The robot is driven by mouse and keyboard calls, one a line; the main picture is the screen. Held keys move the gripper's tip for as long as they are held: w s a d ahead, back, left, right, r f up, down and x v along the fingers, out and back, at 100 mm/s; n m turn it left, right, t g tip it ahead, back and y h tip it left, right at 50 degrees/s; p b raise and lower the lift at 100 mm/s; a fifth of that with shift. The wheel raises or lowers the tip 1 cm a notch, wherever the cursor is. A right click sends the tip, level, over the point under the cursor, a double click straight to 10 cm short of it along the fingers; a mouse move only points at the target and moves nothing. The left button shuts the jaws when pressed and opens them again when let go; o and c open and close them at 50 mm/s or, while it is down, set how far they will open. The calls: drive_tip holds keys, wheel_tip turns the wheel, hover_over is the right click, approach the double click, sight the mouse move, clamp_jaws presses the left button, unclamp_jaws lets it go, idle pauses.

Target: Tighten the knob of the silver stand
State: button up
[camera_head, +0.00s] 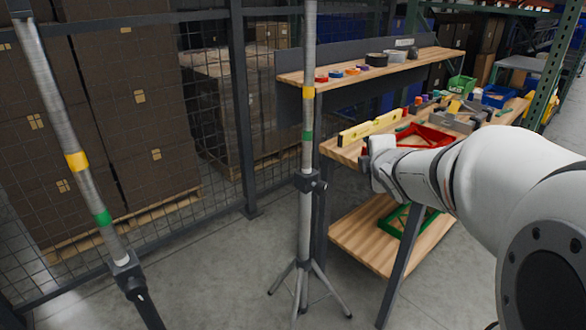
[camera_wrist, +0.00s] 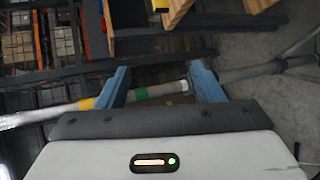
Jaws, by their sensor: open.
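The silver stand (camera_head: 305,225) stands upright in the middle of the head view, with a grey pole, yellow and green bands and splayed silver tripod legs. Its dark collar carries a small dark knob (camera_head: 321,186) on the right side. My gripper (camera_head: 368,159) is to the right of the pole, a little above knob height. In the wrist view, my gripper (camera_wrist: 160,67) has its two blue fingers apart with nothing held. A banded pole (camera_wrist: 145,93) crosses behind the fingers, and the right finger hides part of it. I cannot make out the knob there.
A second stand (camera_head: 72,140) with a dark collar and leg is at the left. A wooden workbench (camera_head: 345,235) with a yellow level (camera_head: 370,128) and tools stands behind my gripper. A mesh fence (camera_head: 220,110) and stacked boxes are behind.

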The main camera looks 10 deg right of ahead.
drive_tip(key=w+a+f+n+t+y+b, duration=0.1)
drive_tip(key=w+f+n+t+y+b, duration=0.1)
drive_tip(key=w+f+n+y+b, duration=0.5)
drive_tip(key=n+g+y+b, duration=0.1)
drive_tip(key=n+y+b, duration=0.4)
drive_tip(key=n+b, duration=0.65)
approach(324, 191)
drive_tip(key=w+a+n+p, duration=0.2)
drive_tip(key=w+n, duration=0.1)
drive_tip(key=shift+m, duration=0.25)
drive_tip(key=b+x, duration=0.1)
drive_tip(key=x, duration=0.6)
drive_tip(key=shift+w+a, duration=0.1)
drive_tip(key=shift+a, duration=0.05)
drive_tip(key=shift+c, duration=0.2)
drive_tip(key=c, duration=0.9)
